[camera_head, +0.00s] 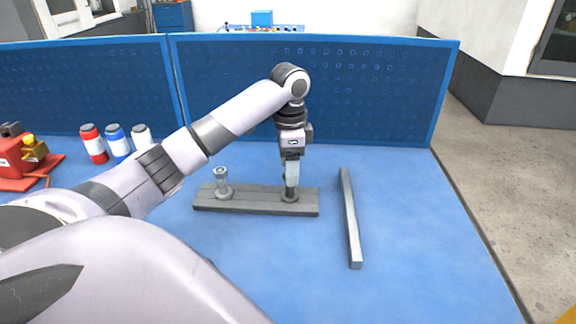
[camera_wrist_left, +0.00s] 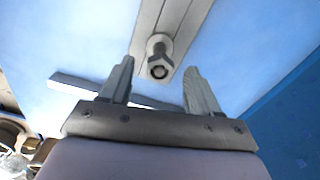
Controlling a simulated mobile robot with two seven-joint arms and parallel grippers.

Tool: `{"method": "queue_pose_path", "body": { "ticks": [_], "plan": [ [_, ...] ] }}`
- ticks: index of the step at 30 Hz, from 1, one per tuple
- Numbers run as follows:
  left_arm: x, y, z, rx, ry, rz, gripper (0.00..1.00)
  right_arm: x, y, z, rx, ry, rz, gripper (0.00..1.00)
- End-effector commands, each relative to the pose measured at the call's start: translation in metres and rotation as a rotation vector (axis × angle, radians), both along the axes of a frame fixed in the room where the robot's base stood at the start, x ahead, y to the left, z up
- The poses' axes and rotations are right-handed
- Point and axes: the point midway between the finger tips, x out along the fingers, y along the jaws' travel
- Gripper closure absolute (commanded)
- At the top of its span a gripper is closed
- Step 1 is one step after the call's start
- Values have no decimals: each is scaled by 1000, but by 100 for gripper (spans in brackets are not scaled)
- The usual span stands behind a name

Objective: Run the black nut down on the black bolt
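A grey plank (camera_head: 240,203) lies on the blue table and carries two upright bolts. The left bolt (camera_head: 221,180) is light grey, with a wider ring low on it near the plank. My left gripper (camera_head: 290,192) points straight down at the right end of the plank, over a dark round base (camera_head: 290,198), and hides most of what stands there. In the left wrist view its fingers (camera_wrist_left: 159,72) are apart, with a grey hex piece (camera_wrist_left: 158,68) with a dark centre between them; I see a gap on both sides. I cannot tell nut from bolt there. My right gripper is out of view.
A long grey bar (camera_head: 350,220) lies loose right of the plank. Red (camera_head: 93,143), blue (camera_head: 117,142) and white (camera_head: 142,136) bottles and a red device (camera_head: 20,160) stand at the left. A blue perforated panel (camera_head: 350,90) closes the back. The front right of the table is clear.

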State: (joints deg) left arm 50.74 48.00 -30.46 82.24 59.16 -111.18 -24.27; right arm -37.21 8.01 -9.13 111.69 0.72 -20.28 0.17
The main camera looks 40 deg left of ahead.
Motion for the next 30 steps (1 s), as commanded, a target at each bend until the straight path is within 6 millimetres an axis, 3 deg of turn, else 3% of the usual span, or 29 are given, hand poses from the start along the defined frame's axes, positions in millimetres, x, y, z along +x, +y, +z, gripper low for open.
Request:
{"method": "queue_pose_path", "body": {
  "ticks": [9,20,30],
  "plan": [
    [-1,1,3,2,5,4,39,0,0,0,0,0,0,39],
    [-1,1,51,3,1,4,39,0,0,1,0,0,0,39],
    [0,1,70,2,3,3,39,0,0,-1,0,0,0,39]
  ]
}}
